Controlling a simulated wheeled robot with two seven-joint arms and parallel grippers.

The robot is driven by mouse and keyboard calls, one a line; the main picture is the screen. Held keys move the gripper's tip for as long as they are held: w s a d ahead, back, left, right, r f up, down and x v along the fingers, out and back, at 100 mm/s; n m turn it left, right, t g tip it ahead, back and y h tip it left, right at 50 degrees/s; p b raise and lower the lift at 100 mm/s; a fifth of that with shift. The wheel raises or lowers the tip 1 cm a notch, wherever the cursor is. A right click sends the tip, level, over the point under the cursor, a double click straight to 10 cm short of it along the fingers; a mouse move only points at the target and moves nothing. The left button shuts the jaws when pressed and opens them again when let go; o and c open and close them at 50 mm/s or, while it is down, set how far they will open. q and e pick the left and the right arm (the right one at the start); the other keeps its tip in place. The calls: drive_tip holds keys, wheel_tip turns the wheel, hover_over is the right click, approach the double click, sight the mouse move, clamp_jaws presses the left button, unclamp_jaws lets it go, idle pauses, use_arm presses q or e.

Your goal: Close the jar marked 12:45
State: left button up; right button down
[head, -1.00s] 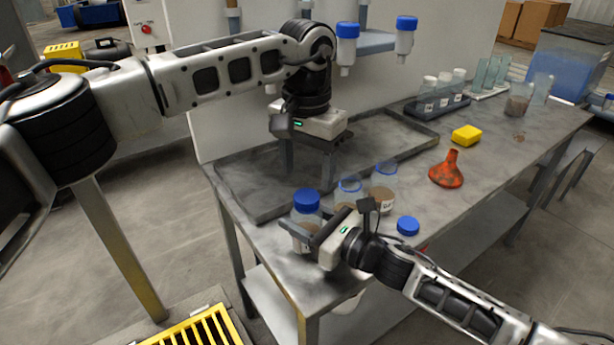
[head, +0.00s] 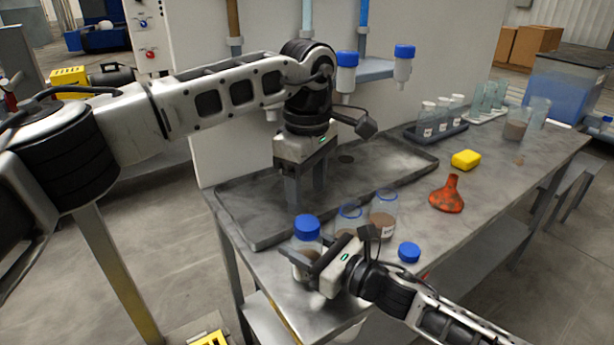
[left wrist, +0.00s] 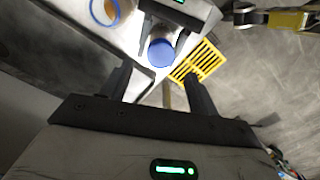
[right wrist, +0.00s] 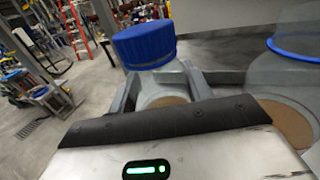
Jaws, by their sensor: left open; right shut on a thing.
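A clear jar with a blue lid (head: 307,226) on top stands near the table's front left corner. My right gripper (head: 312,262) is shut around its body, below the lid. The lid also shows in the right wrist view (right wrist: 146,44) and the left wrist view (left wrist: 161,52). I cannot tell whether it is screwed tight, and no time label is readable. My left gripper (head: 307,195) is open and empty, fingers down, above and behind the lid, apart from it. Two lidless jars with brown contents, one left (head: 348,217) and one right (head: 384,222), stand beside the held jar.
A loose blue lid (head: 409,252) lies right of the jars, close to my right wrist. A grey tray (head: 240,228) lies behind. Blue-capped bottles (head: 403,66) hang at the back.

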sight(307, 222)
use_arm(q)
drive_tip(key=n, duration=0.5)
drive_tip(key=shift+r, duration=0.2)
drive_tip(key=n, duration=0.5)
drive_tip(key=shift+r, duration=0.2)
drive_tip(key=n, duration=0.5)
drive_tip(key=shift+r, duration=0.2)
drive_tip(key=n, duration=0.7)
drive_tip(key=shift+r, duration=0.25)
drive_tip(key=shift+f, duration=4.05)
